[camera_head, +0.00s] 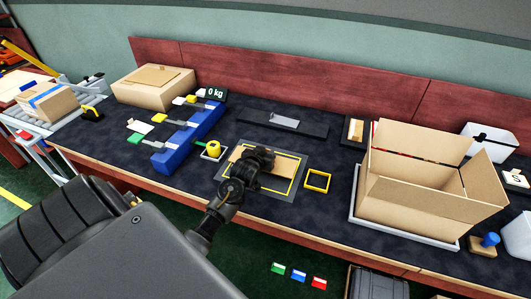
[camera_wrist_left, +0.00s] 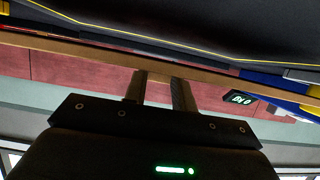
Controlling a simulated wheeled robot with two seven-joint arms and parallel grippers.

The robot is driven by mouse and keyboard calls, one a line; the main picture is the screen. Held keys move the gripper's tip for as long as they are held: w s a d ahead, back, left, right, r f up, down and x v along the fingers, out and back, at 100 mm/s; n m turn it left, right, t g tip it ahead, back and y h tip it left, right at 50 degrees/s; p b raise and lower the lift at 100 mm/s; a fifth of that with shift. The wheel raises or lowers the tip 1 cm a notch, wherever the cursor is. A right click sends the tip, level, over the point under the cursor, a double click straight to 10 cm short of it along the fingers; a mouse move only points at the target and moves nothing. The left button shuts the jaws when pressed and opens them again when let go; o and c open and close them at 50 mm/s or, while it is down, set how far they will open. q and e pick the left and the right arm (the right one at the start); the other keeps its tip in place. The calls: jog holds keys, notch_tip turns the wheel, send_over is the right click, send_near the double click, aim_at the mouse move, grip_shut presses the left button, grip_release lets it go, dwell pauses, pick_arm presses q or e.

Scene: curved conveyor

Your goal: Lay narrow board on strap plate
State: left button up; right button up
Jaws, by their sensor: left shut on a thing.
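The narrow board (camera_head: 276,184) is a flat tan piece over the grey plate with a yellow outline (camera_head: 303,168), which looks like the strap plate. My left gripper (camera_head: 262,158) is shut on the board and covers its middle. In the left wrist view the board (camera_wrist_left: 75,48) runs as a thin tan edge across the picture, with the left gripper's two fingers (camera_wrist_left: 158,82) at it. I cannot tell whether the board touches the plate or hangs just above it. My right gripper is not in view.
A small yellow frame (camera_head: 318,180) lies right of the plate. A large open carton (camera_head: 420,200) fills the right. A long dark tray (camera_head: 308,129) lies behind.

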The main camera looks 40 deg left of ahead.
pick_arm(q)
jog(key=shift+s+d+f, duration=0.1)
jog(key=shift+s+f, duration=0.1)
jog(key=shift+f, duration=0.35)
jog(key=o, duration=0.9)
jog(key=shift+d+f, duration=0.15)
jog(key=shift+f, duration=0.15)
jog(key=shift+o, duration=0.2)
jog(key=shift+r, duration=0.2)
jog(key=v, duration=0.6)
jog(key=r+v, duration=0.1)
jog(key=v, duration=0.5)
jog(key=shift+w+a+r, duration=0.15)
jog(key=shift+a, duration=0.05)
